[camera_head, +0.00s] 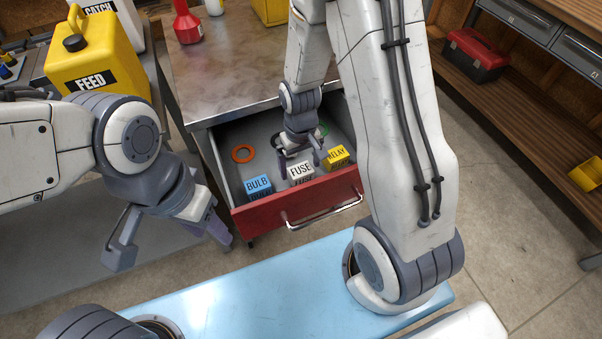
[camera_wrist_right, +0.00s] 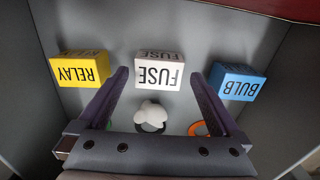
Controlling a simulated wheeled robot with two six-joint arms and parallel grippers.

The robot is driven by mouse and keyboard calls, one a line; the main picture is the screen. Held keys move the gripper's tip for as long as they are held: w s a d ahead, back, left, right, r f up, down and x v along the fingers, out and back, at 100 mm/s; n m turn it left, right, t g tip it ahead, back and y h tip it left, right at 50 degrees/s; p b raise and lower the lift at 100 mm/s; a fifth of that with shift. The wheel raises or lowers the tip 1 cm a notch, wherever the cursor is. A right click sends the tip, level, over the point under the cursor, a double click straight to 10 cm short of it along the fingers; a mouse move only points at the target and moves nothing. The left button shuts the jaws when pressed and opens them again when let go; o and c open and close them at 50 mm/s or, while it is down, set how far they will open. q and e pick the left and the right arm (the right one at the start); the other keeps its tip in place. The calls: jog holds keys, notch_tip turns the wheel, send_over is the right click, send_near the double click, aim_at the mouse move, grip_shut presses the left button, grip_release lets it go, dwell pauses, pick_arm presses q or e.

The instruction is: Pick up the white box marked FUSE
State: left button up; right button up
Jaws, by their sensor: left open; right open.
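The white box marked FUSE (camera_head: 301,174) sits in the open drawer, between a blue BULB box (camera_head: 258,186) and a yellow RELAY box (camera_head: 338,156). My right gripper (camera_head: 300,160) is inside the drawer, close to the white box, open and empty. In the right wrist view the white box (camera_wrist_right: 159,70) lies just beyond the fingertips and between their lines; the right gripper (camera_wrist_right: 165,80) shows both fingers apart. I cannot tell whether a finger touches the box. My left gripper (camera_head: 215,232) is outside the drawer to the left, with nothing visible in it.
The red-fronted drawer (camera_head: 335,187) is pulled out below a metal worktop (camera_head: 222,85). An orange ring (camera_head: 242,153) and a green ring (camera_head: 323,130) lie in it. A white knobbed item (camera_wrist_right: 151,113) shows between my right fingers. A yellow FEED container (camera_head: 98,55) stands left.

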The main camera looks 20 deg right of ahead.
aim_at(301, 169)
notch_tip(301, 169, down, 4)
jog(key=shift+w+d+r, duration=0.1)
jog(key=shift+r, duration=0.1)
jog(key=c, duration=1.3)
